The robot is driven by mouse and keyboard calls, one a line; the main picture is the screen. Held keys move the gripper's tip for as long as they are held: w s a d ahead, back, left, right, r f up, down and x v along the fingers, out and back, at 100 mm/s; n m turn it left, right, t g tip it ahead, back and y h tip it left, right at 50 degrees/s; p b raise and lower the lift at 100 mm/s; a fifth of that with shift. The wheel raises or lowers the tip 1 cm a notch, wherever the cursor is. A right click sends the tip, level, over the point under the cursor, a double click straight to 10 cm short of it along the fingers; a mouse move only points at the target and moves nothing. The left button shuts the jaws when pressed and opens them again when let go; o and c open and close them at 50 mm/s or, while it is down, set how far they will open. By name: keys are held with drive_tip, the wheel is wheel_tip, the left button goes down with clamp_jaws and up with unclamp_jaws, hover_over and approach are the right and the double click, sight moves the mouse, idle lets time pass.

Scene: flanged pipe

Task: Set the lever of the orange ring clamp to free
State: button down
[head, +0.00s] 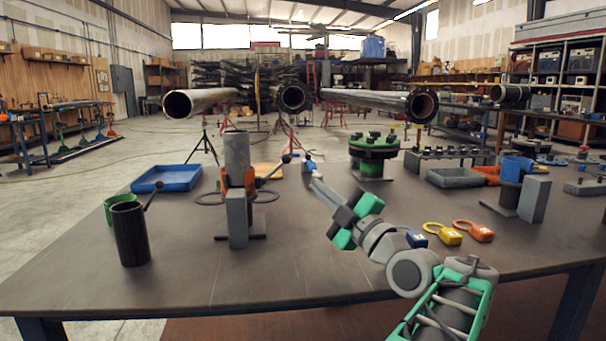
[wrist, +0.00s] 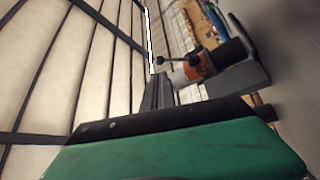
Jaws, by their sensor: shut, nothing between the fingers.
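The orange ring clamp (head: 250,180) sits around an upright grey pipe (head: 237,150) behind a grey block post on the table. Its lever, with a dark knob (head: 286,158), sticks out to the right and slightly up. In the wrist view the orange clamp (wrist: 191,71) appears tilted at upper right, with the knob (wrist: 161,61) to its left. My gripper (head: 314,184) is shut and empty, right of the clamp and apart from the knob. I cannot read any lever marking.
A grey post (head: 237,219) stands close in front of the clamp. A black cylinder (head: 130,236) and blue tray (head: 168,178) are at left. The front table middle is clear.

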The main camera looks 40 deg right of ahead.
sight(287, 159)
drive_tip(key=p+x, duration=0.1)
drive_tip(key=x, duration=0.8)
drive_tip(key=shift+r, duration=0.1)
drive_tip(key=shift+w+n+b, duration=0.3)
drive_tip(key=shift+b, duration=0.1)
drive_tip(key=shift+w+a+r+n+y+b, duration=0.2)
drive_tip(key=shift+n+y+b, duration=0.1)
drive_tip(key=shift+y+b, duration=0.1)
drive_tip(key=shift+r+g, duration=0.25)
drive_tip(key=shift+g, duration=0.05)
